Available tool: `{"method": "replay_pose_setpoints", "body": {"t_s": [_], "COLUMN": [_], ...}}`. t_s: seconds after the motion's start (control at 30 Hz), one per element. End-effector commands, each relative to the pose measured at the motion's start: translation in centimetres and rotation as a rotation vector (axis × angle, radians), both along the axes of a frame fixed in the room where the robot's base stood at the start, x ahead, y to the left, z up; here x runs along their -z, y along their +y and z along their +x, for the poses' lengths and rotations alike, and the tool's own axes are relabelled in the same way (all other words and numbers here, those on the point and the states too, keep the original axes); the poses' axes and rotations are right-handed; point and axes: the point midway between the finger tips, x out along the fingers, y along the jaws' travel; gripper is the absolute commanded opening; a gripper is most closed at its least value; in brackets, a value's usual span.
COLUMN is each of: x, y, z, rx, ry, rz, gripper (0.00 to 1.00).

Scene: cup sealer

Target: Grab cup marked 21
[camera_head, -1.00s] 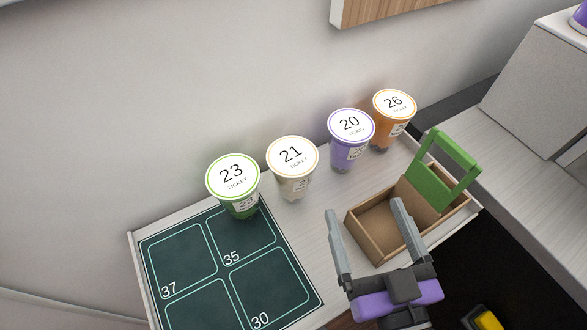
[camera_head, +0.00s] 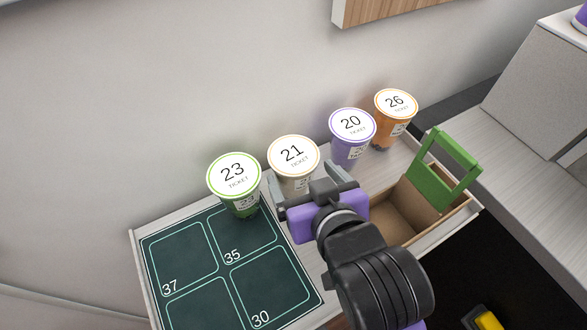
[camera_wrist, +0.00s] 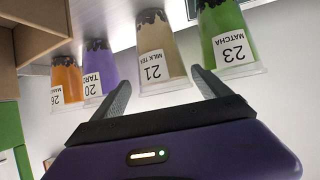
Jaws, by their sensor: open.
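The cup marked 21 (camera_head: 293,155) is a tan milk tea cup with a white lid, upright near the back edge of the counter. In the wrist view, which looks upside down, the tan cup (camera_wrist: 163,58) shows its 21 label. My gripper (camera_head: 307,178) is open, right in front of this cup. In the wrist view its two fingers (camera_wrist: 163,88) are spread on either side of the cup's lid end, with nothing clearly gripped. Part of the cup's body is hidden behind my gripper in the head view.
Green cup 23 (camera_head: 235,182) stands close on the left, purple cup 20 (camera_head: 351,135) and orange cup 26 (camera_head: 395,116) on the right. A cardboard carrier (camera_head: 436,233) with a green handle lies to the right. A dark mat (camera_head: 188,262) with numbered squares lies at left.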

Motion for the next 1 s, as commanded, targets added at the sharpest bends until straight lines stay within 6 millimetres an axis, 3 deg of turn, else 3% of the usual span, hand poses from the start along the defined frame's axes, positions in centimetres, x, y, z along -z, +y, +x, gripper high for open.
{"method": "replay_pose_setpoints", "body": {"t_s": [0.4, 0.7, 1.0], "x": [2.1, 2.5, 2.4], "y": [2.1, 2.2, 2.2], "z": [4.1, 4.4, 4.4], "rx": [0.000, 0.000, 0.000], "ry": [-0.001, -0.001, -0.001], "rz": [0.000, 0.001, 0.000], "gripper": [0.87, 0.87, 0.28]}}
